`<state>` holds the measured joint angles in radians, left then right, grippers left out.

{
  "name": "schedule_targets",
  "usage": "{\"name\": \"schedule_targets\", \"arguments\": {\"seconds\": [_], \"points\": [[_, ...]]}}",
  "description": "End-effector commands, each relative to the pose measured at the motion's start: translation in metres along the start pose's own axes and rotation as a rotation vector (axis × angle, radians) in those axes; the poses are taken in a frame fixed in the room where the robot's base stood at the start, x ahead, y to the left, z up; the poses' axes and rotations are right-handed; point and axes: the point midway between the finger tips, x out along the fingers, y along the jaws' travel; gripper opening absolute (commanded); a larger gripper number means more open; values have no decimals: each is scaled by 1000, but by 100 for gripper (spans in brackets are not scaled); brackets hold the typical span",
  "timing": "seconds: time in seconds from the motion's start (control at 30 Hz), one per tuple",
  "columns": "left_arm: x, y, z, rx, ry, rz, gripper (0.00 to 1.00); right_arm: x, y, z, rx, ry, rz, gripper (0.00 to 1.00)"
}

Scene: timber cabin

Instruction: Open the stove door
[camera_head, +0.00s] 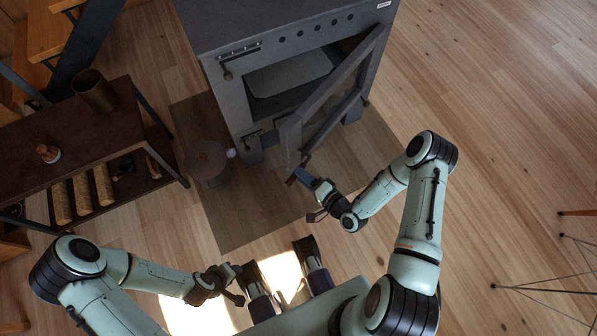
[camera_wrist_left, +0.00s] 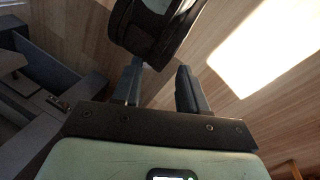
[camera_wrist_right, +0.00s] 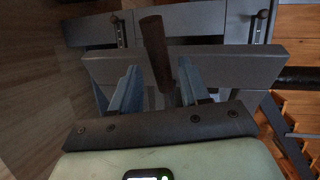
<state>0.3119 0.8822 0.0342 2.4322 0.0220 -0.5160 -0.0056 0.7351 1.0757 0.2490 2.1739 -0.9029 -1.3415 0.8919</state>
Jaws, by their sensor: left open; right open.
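The dark grey stove (camera_head: 240,18) stands at the top of the head view. Its framed door (camera_head: 335,95) is swung out, hinged at the right, with the firebox opening (camera_head: 290,75) showing behind it. My right gripper (camera_head: 302,176) is at the door's free edge, by the handle. In the right wrist view the dark cylindrical door handle (camera_wrist_right: 154,45) reaches between the fingers (camera_wrist_right: 160,82), which are open around it; contact cannot be told. My left gripper (camera_head: 236,284) is low, well away from the stove, open and empty in the left wrist view (camera_wrist_left: 160,82).
A dark shelf table (camera_head: 75,140) with a metal cup (camera_head: 93,90) and logs (camera_head: 82,193) stands at the left. A round-lidded pot (camera_head: 208,163) sits on the floor mat (camera_head: 240,220) beside the stove. Wood floor (camera_head: 490,120) at the right is clear; thin metal legs (camera_head: 545,290) stand at lower right.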

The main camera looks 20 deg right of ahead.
Motion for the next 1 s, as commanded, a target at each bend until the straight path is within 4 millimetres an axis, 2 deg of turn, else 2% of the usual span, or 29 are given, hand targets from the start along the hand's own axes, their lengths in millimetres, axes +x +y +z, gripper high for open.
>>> {"name": "schedule_targets", "arguments": {"seconds": [0.03, 0.2, 0.43, 0.6, 0.87, 0.9, 0.93, 1.0], "points": [[-4, 2, 3, 1, -9, 1, 43, -13, -1, -1, 2, 3, 4, 46], [-11, 4, 13, 4, -36, 2, 43, -53, -1, -1, 4, 4, 4, 46], [-16, 6, 21, 6, -61, 3, 43, -91, 0, -1, 2, 3, 3, 46], [-17, 6, 23, 6, -67, 3, 43, -102, 0, 0, 1, 2, 1, 46], [-17, 6, 24, 6, -68, 3, 43, -103, 0, 0, 1, 1, 0, 46], [-17, 6, 24, 6, -68, 3, 43, -103, 0, 0, 1, 1, 1, 55], [-18, 6, 24, 6, -69, 3, 43, -103, 0, 0, -1, 0, 3, 60], [-23, 8, 25, 6, -70, 4, 43, -102, -4, 3, -13, -10, 24, 60]]}}
